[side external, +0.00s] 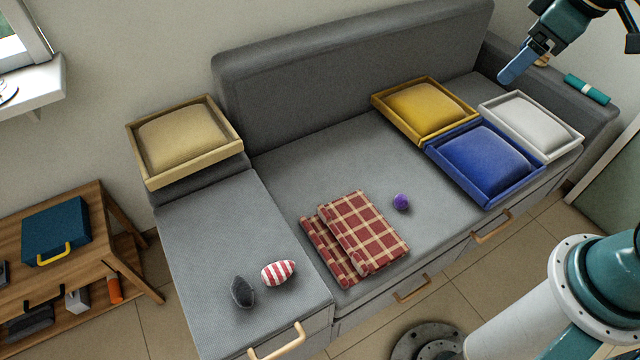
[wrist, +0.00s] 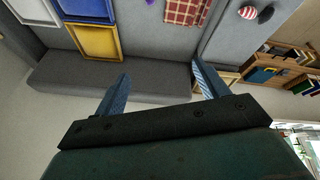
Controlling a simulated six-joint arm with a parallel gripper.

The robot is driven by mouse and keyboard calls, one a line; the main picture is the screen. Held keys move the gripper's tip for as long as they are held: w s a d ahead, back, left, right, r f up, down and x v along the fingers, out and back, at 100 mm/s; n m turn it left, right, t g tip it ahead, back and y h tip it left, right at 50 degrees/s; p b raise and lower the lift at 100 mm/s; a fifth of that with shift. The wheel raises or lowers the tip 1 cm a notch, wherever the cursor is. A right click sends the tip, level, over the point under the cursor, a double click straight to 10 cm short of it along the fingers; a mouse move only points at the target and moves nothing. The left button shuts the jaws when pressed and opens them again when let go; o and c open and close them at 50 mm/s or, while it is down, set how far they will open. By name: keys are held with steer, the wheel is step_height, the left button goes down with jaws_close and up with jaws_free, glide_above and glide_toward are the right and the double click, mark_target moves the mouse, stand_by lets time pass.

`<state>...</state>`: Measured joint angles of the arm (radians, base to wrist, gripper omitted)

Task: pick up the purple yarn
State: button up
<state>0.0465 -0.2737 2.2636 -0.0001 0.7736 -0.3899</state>
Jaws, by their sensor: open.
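The purple yarn (side external: 401,202) is a small round ball on the grey sofa seat (side external: 330,160), just right of a folded red plaid blanket (side external: 362,232). A sliver of the purple yarn (wrist: 149,2) shows at the top edge of the wrist view. My gripper (side external: 513,70) is high at the upper right of the side view, over the sofa's right end and far from the yarn. In the wrist view my gripper (wrist: 161,69) has its two blue fingers spread apart with nothing between them.
Yellow (side external: 424,108), blue (side external: 482,160) and white (side external: 532,124) cushions in trays fill the right of the seat. A tan cushion tray (side external: 184,140) is at the left. A striped egg-shaped item (side external: 278,273) and dark one (side external: 243,292) lie front left. The seat behind the yarn is clear.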

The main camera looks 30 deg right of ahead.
steer(key=w+d+f+n+g, duration=0.15)
steer(key=w+f+n, duration=0.25)
steer(key=w+f, duration=0.55)
steer(key=n+g, duration=0.3)
steer(key=n, duration=0.6)
glide_above(406, 195)
step_height(406, 195, down, 39)
steer(key=shift+f, duration=0.3)
steer(key=shift+f, duration=0.1)
steer(key=shift+f, duration=4.2)
steer(key=shift+f, duration=2.6)
